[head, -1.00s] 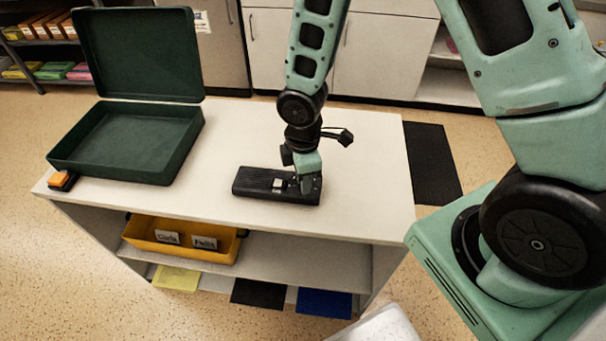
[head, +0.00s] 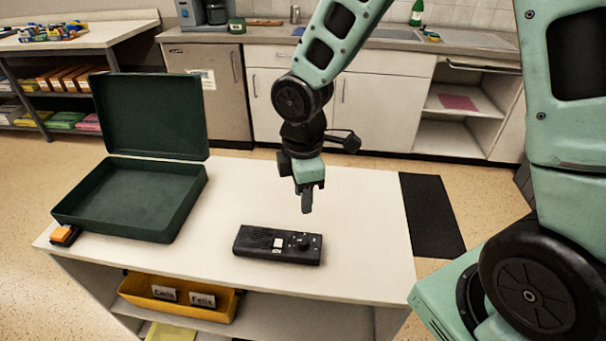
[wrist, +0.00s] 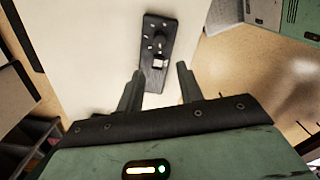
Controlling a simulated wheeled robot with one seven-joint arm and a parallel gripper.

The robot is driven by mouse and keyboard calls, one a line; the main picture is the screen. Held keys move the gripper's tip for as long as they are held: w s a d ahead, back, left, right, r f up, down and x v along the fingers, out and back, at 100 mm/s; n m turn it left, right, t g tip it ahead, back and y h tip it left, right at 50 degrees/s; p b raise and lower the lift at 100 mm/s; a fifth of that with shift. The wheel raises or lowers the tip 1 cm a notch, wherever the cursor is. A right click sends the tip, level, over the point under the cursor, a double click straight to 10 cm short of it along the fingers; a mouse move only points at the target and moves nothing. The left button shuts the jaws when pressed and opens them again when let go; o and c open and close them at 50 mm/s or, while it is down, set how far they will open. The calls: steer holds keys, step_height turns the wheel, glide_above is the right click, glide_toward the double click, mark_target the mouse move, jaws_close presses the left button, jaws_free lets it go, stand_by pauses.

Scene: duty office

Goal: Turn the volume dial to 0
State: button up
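The black radio-like device (head: 252,243) lies flat on the white counter top. Its round black volume dial (head: 303,241) is on its right half, with small white marks around it and a small white label to its left. The dial's setting is too small to read. My gripper (head: 307,206) hangs above and behind the device, pointing down, clear of the dial. In the wrist view my gripper (wrist: 158,80) has its two fingers spread with nothing between them. The device (wrist: 150,79) shows beyond the fingertips there, with the dial (wrist: 157,36) towards its far end.
An open dark green case (head: 125,200) stands at the left of the counter (head: 215,270), with an orange-and-black object (head: 65,235) at the corner. A yellow bin (head: 185,300) with name cards sits on the shelf below. The counter right of the device is clear.

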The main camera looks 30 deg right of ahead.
steer(key=shift+r, duration=1.7)
